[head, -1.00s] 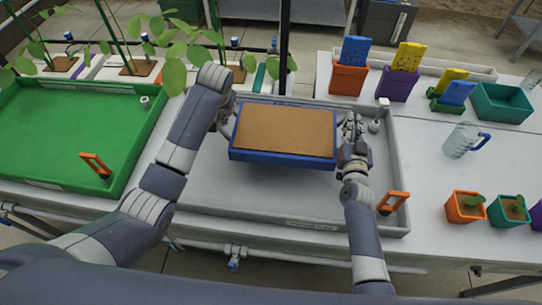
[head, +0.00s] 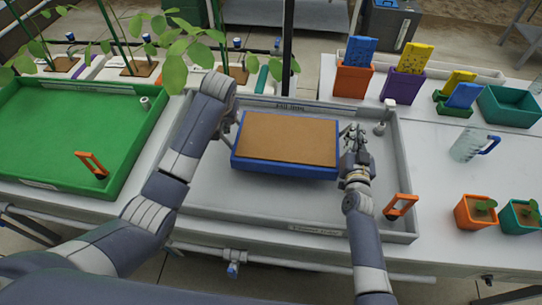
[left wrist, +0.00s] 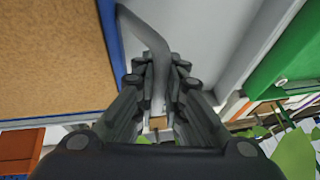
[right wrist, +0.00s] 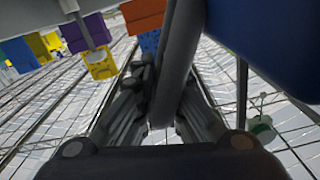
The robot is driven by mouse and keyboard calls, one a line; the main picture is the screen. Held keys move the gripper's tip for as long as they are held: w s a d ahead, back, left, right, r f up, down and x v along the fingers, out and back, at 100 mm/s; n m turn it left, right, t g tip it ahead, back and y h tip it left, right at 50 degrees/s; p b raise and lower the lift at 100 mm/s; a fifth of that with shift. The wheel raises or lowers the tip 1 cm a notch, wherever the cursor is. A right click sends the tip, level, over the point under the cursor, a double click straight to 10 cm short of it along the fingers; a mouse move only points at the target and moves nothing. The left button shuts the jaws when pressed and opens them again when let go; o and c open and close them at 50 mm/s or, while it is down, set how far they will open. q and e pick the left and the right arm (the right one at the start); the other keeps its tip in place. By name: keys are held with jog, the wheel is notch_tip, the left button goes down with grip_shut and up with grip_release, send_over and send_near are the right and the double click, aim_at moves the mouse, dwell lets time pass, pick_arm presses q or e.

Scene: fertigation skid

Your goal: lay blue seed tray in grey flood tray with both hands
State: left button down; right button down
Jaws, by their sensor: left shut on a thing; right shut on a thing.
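The blue seed tray (head: 236,161), filled with brown soil, hangs level between my grippers over the grey flood tray (head: 412,225) in the head view. The gap beneath it is hard to judge. My left gripper (head: 234,122) is at its left end, mostly hidden behind my own arm. In the left wrist view my left gripper (left wrist: 160,118) is shut on a grey bent handle beside the blue wall (left wrist: 111,35). My right gripper (head: 352,145) is at its right end. In the right wrist view my right gripper (right wrist: 165,105) is shut around a similar grey bar.
A green tray (head: 125,165) with an orange handle adjoins on the left. An orange valve handle (head: 402,206) stands at the flood tray's front right. Orange and purple pots, a teal bin (head: 508,106) and a clear jug (head: 468,146) stand on the right bench. Seedlings overhang the back left.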

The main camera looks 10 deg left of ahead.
dwell(0.3)
